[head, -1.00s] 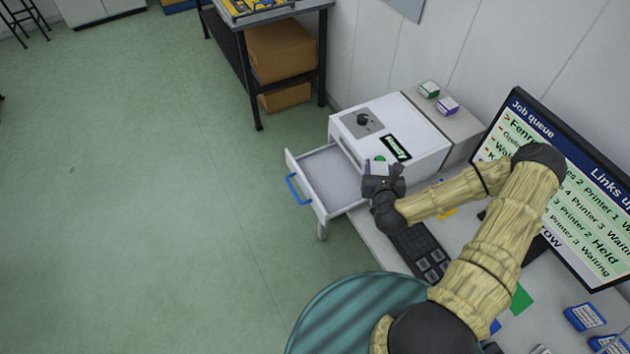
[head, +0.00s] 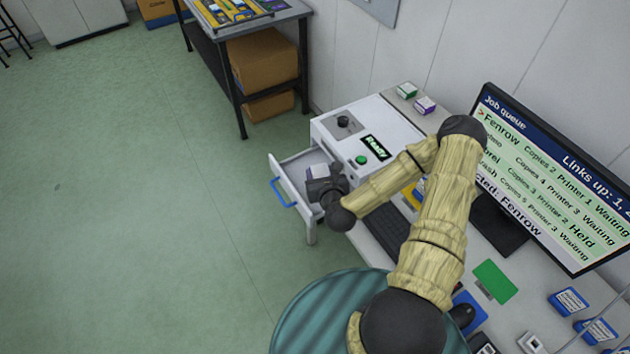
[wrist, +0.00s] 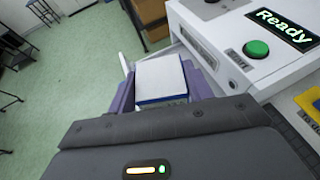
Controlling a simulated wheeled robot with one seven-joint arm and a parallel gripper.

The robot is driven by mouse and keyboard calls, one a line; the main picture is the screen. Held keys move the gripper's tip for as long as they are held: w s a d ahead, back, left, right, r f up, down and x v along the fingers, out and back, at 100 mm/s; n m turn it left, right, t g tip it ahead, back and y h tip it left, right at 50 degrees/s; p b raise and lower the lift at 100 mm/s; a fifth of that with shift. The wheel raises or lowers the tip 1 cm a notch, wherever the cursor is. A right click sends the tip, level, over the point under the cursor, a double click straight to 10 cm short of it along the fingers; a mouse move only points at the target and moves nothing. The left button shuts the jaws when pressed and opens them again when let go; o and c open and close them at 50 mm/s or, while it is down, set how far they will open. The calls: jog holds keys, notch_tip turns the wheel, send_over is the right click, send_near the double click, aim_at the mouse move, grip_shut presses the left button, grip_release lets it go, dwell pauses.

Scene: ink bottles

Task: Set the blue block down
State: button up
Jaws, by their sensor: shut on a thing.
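The block (wrist: 160,78) shows a white top face and a blue lower edge in the wrist view. My gripper (wrist: 160,92) is shut on it, with one purple finger on each side. In the head view my gripper (head: 318,176) is over the open drawer (head: 287,167) of the white printer (head: 372,125), and the block is small and partly hidden there. I cannot tell whether the block touches the drawer floor.
The drawer has a blue handle (head: 283,192). The printer has a green button (head: 361,160) and a "Ready" display. A keyboard (head: 387,230), a monitor (head: 550,180) and blue labelled blocks (head: 568,301) are on the desk. A round teal seat (head: 310,315) stands in front.

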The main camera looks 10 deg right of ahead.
aim_at(321, 173)
jog(key=shift+w+d+f+b, duration=0.1)
jog(key=shift+w+f+b, duration=0.15)
jog(key=shift+f+b, duration=0.45)
jog(key=w+b, duration=0.1)
jog(key=b, duration=0.1)
jog(key=w+f+y+b, duration=0.1)
jog(key=b, duration=0.2)
jog(key=shift+d+f+n+b, duration=0.25)
jog(key=shift+f+n+b, duration=0.05)
jog(key=shift+n+b, duration=0.1)
jog(key=b, duration=0.1)
jog(key=w+f+y+b, duration=0.1)
jog(key=b, duration=0.1)
jog(key=shift+d+n, duration=0.2)
jog(key=shift+n, duration=0.1)
jog(key=b, duration=0.3)
jog(key=f+n+y+b, duration=0.1)
jog(key=b, duration=0.2)
jog(key=w+f+n+y+b, duration=0.1)
jog(key=b, duration=0.2)
jog(key=shift+d+f+g, duration=0.2)
jog(key=shift+d+g, duration=0.05)
jog(key=shift+g, duration=0.05)
jog(key=shift+r, duration=0.15)
